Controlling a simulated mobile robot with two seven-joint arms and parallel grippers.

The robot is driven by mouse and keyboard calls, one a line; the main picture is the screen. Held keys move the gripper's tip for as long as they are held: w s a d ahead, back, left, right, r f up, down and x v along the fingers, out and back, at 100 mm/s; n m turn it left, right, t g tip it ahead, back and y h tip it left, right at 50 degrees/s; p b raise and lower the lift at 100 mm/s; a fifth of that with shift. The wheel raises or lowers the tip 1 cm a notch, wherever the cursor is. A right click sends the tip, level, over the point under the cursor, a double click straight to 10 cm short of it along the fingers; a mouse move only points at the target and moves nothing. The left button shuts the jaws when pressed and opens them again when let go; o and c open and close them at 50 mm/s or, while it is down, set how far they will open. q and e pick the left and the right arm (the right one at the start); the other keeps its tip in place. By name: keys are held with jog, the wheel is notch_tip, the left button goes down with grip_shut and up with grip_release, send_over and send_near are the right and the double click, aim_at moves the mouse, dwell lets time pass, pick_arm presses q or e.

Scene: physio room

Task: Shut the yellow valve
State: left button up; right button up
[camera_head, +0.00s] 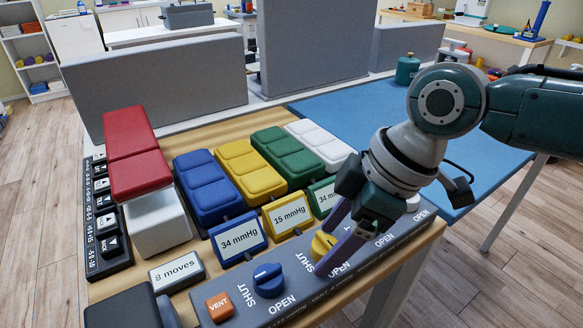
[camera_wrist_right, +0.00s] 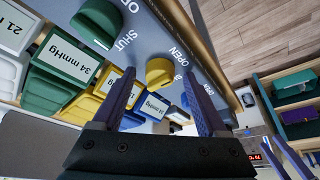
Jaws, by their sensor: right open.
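The yellow valve (camera_head: 322,245) is a round knob on the sloping grey valve panel (camera_head: 222,287), between printed SHUT and OPEN words. My right gripper (camera_head: 329,249) comes down over it with purple fingers apart, one on each side, and partly covers it. In the right wrist view the yellow knob (camera_wrist_right: 160,72) shows between and beyond the two open fingers (camera_wrist_right: 163,100). I cannot tell whether a finger touches it, nor clearly which way it points. The yellow pad's sign (camera_head: 290,214) reads 15 mmHg. My left gripper is not in view.
A blue valve (camera_head: 268,279) and an orange VENT button (camera_head: 220,306) sit left on the panel. A green valve (camera_wrist_right: 97,20) is on the other side. Blue (camera_head: 207,186), yellow (camera_head: 250,169) and green (camera_head: 287,155) pads stand behind. A sign (camera_head: 176,270) reads 8 moves.

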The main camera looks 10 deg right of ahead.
jog(key=shift+c, duration=0.4)
grip_shut()
